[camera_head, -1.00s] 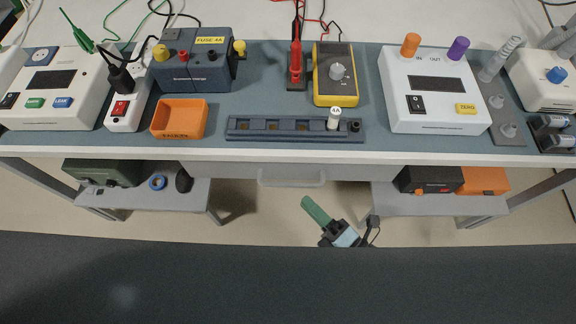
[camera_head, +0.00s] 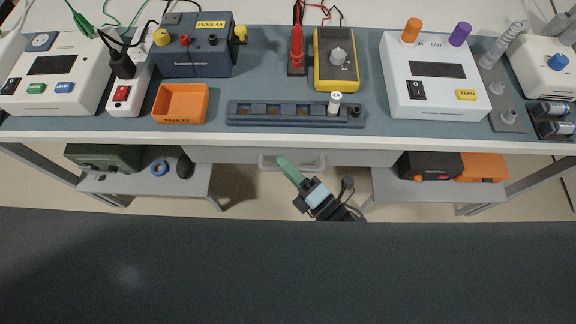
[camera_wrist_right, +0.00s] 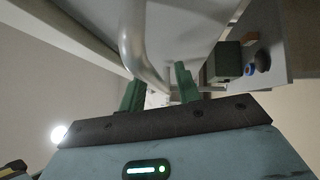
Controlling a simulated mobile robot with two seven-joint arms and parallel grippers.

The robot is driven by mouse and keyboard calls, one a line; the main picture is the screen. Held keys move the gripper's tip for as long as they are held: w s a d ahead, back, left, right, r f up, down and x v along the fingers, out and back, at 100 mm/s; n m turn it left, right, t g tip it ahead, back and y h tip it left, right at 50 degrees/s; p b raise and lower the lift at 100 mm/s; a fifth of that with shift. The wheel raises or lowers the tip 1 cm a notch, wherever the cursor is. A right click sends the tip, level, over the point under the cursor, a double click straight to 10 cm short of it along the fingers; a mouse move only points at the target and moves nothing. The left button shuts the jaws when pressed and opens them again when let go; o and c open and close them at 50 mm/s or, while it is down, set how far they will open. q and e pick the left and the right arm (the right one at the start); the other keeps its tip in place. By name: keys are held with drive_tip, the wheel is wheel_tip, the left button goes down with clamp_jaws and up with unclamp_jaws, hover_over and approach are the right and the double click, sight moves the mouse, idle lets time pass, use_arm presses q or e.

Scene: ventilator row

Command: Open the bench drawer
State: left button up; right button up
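The bench drawer (camera_head: 360,158) is a grey front under the middle of the bench top and looks shut. Its handle (camera_head: 310,162) is a pale bar, partly covered by my right gripper (camera_head: 285,162) in the head view. In the right wrist view my right gripper (camera_wrist_right: 160,90) has its two green fingers apart. The curved metal handle (camera_wrist_right: 136,45) runs down toward the gap between them. I cannot tell whether a finger touches it. My left gripper is not in view.
The bench top (camera_head: 285,137) overhangs the drawer. Low shelves stand on both sides, with a dark green box (camera_head: 100,157) at the left and a black box (camera_head: 430,165) and an orange box (camera_head: 481,167) at the right. The floor between the shelves is free.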

clamp_jaws()
drive_tip(key=s+p, duration=0.1)
drive_tip(key=s, duration=2.3)
drive_tip(key=shift+s, duration=0.2)
